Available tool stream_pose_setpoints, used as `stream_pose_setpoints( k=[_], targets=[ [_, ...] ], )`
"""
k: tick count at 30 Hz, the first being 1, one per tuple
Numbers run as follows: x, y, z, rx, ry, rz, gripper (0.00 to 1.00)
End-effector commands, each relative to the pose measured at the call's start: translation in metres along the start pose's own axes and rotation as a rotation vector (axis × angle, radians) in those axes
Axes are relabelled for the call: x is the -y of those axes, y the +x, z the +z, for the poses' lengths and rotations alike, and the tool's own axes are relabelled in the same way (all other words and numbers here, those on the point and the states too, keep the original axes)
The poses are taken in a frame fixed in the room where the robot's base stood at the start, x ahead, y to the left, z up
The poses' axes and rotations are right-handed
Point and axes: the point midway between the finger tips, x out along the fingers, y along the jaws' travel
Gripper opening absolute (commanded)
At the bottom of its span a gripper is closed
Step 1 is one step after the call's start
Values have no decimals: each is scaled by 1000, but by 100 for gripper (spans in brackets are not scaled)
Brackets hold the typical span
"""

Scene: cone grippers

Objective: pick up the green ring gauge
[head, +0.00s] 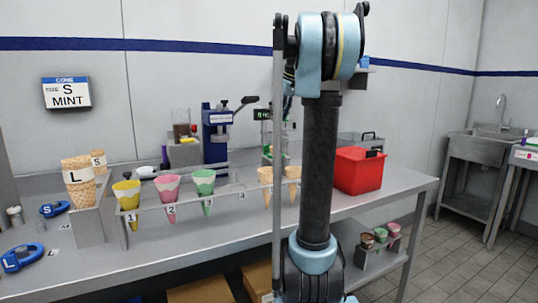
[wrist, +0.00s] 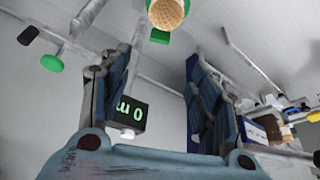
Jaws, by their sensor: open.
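I cannot clearly pick out a green ring gauge. In the wrist view, a flat green piece (wrist: 160,37) shows beyond my fingers, just below a waffle cone (wrist: 167,12). A rounder green piece (wrist: 52,63) lies farther left. I cannot tell whether either is the gauge. My gripper (wrist: 158,62) is open, with its two blue fingers wide apart and nothing held between them. A dark box with green digits (wrist: 130,113) shows behind the gap. In the head view my arm hides the gripper and part of the bench behind it.
The steel bench (head: 110,262) carries a rack (head: 225,200) of coloured cones, blue tools (head: 22,257) at left, a blue press (head: 217,135) and a red bin (head: 358,170). Open floor (head: 475,262) lies at right.

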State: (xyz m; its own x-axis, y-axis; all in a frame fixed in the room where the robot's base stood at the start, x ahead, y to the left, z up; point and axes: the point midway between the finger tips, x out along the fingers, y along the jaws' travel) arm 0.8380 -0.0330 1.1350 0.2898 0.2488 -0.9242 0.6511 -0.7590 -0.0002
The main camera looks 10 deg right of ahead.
Motion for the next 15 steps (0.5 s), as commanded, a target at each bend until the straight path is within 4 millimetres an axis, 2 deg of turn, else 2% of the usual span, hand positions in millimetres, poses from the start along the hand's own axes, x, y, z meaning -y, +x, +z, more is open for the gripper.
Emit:
stream_pose_setpoints(
  k=[15],
  targets=[
    [2,88,-2,0,-4,-3,57]
  ],
)
